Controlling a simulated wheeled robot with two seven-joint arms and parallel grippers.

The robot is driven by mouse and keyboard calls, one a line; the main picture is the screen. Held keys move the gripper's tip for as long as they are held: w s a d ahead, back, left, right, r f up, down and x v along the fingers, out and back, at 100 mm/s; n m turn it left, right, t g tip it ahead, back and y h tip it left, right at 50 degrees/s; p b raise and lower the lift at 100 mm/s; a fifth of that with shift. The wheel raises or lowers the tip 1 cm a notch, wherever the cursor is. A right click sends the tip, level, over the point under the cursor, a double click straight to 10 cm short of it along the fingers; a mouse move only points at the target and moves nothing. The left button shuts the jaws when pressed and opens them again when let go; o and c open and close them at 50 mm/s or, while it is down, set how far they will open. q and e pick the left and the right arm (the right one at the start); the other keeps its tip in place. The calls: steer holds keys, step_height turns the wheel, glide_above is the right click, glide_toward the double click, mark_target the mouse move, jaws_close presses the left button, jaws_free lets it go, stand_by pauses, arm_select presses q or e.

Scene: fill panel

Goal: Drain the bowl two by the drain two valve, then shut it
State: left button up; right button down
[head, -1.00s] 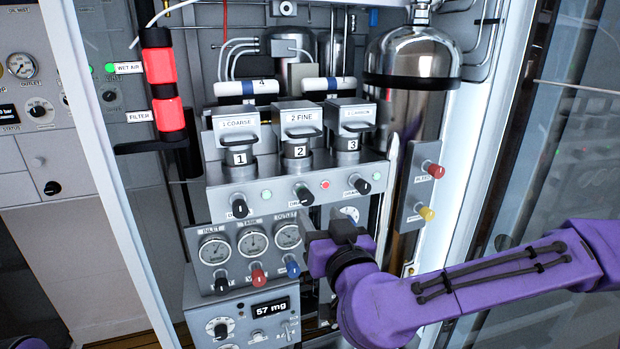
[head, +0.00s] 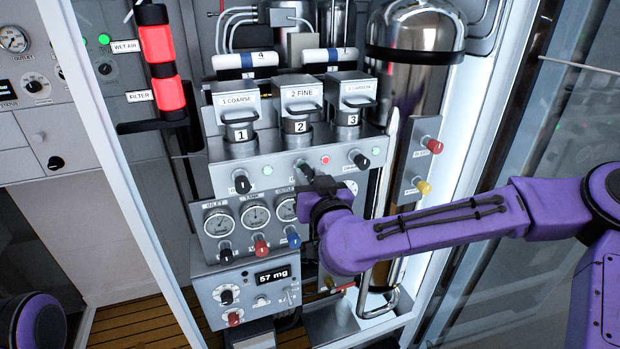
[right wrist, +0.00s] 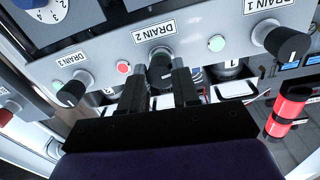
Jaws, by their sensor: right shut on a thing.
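The drain two knob (right wrist: 160,66) is black with a white mark and sits between my right gripper's two fingers in the right wrist view. My right gripper (right wrist: 157,88) is shut on it; the gripper also shows in the head view (head: 318,182), partly covering the knob (head: 304,170). Bowl two (head: 299,126), marked 2, hangs under the grey 2 FINE housing (head: 302,95); its contents cannot be seen. A red lamp (head: 325,160) glows just right of the drain two knob. My left gripper is out of view.
The drain one knob (head: 242,184) and drain three knob (head: 361,160) flank the held knob, with green lamps beside them. Below are gauges (head: 255,217), coloured knobs and a display (head: 272,277) reading 57 mg. Red and yellow knobs (head: 424,186) stand at right.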

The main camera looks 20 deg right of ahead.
steer(key=shift+m, duration=0.3)
steer(key=m, duration=0.4)
steer(key=shift+b, duration=0.4)
steer(key=m+b, duration=0.1)
steer(key=m, duration=0.4)
steer(key=shift+m+b, duration=0.3)
steer(key=shift+m, duration=0.1)
steer(key=m+b, duration=0.2)
steer(key=m, duration=0.2)
steer(key=shift+y, duration=0.4)
steer(key=shift+r+m+b, duration=0.1)
steer(key=shift+m+b, duration=1)
steer(key=shift+m, duration=1.2)
steer(key=c, duration=0.8)
jaws_free()
